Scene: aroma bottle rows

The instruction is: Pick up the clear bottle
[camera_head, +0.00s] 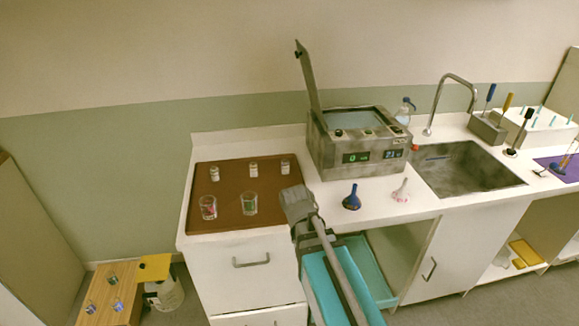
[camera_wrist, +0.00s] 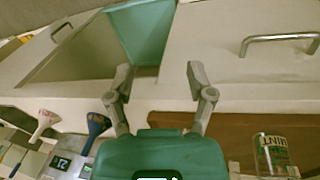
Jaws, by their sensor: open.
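A brown mat (camera_head: 232,179) on the counter carries small bottles in a back row: a left one (camera_head: 214,173), a middle one (camera_head: 253,169) and a right one (camera_head: 285,167). They look pale or clear; I cannot tell which is the clear bottle. In front stand a clear glass jar with red (camera_head: 208,207) and one with green (camera_head: 249,204). A jar lettered "MINT" shows in the wrist view (camera_wrist: 273,152). My gripper (camera_wrist: 158,82) is open and empty, fingers apart. In the head view, my gripper (camera_head: 298,203) is right of the mat, at the counter's front edge.
A grey machine (camera_head: 357,146) with raised lid stands behind right. A blue-topped bottle (camera_head: 404,112) is partly hidden behind the machine. A wooden box (camera_head: 112,291) stands lower left.

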